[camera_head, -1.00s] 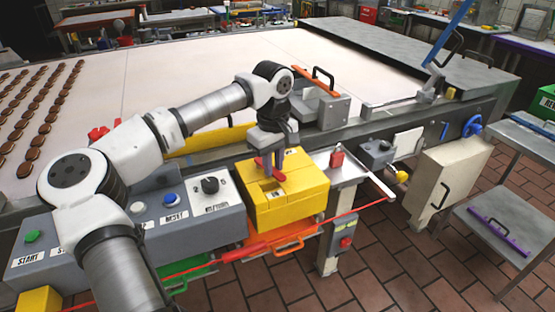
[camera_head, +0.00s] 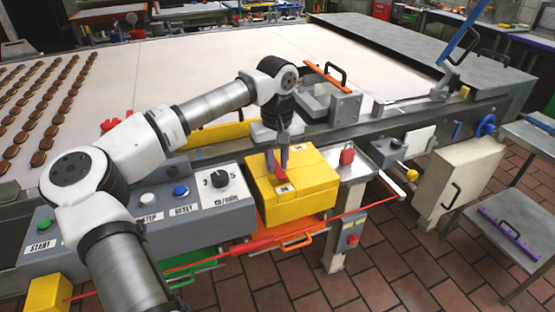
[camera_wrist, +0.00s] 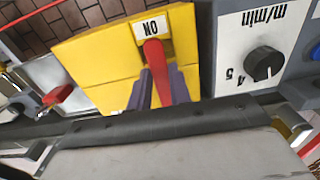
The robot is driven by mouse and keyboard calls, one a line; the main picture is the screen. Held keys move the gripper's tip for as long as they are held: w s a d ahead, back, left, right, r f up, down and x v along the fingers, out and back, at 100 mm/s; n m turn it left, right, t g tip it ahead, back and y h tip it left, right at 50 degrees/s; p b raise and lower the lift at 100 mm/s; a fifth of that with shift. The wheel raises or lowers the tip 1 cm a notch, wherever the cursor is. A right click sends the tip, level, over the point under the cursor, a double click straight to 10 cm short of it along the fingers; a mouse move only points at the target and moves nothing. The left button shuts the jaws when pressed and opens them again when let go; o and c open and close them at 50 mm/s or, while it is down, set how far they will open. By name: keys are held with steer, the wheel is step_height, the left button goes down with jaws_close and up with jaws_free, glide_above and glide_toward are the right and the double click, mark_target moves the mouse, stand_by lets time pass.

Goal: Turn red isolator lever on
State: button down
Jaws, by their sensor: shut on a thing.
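The red isolator lever (camera_head: 279,174) sits on the yellow box (camera_head: 310,192) beside the conveyor. In the wrist view the red lever (camera_wrist: 155,58) stretches up the picture towards the white ON label (camera_wrist: 150,28). Its tip is touching or very near that label's lower edge; I cannot tell which. My gripper (camera_head: 278,160) points down at the box. In the wrist view its two purple-grey fingers (camera_wrist: 160,88) are on either side of the lever and closed on it. The lever's base is hidden by the fingers and the gripper body.
A grey control panel (camera_head: 150,240) with buttons and a black dial (camera_head: 220,180) stands left of the box. A red padlock (camera_head: 347,155) is to its right. A red cord (camera_head: 300,229) runs in front. Chocolate biscuits lie on the belt (camera_head: 190,75).

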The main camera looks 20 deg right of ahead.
mark_target(277, 168)
steer(key=c, duration=1.3)
jaws_free()
step_height(277, 168, up, 14)
steer(key=shift+f+b, duration=0.1)
steer(key=shift+b, duration=0.7)
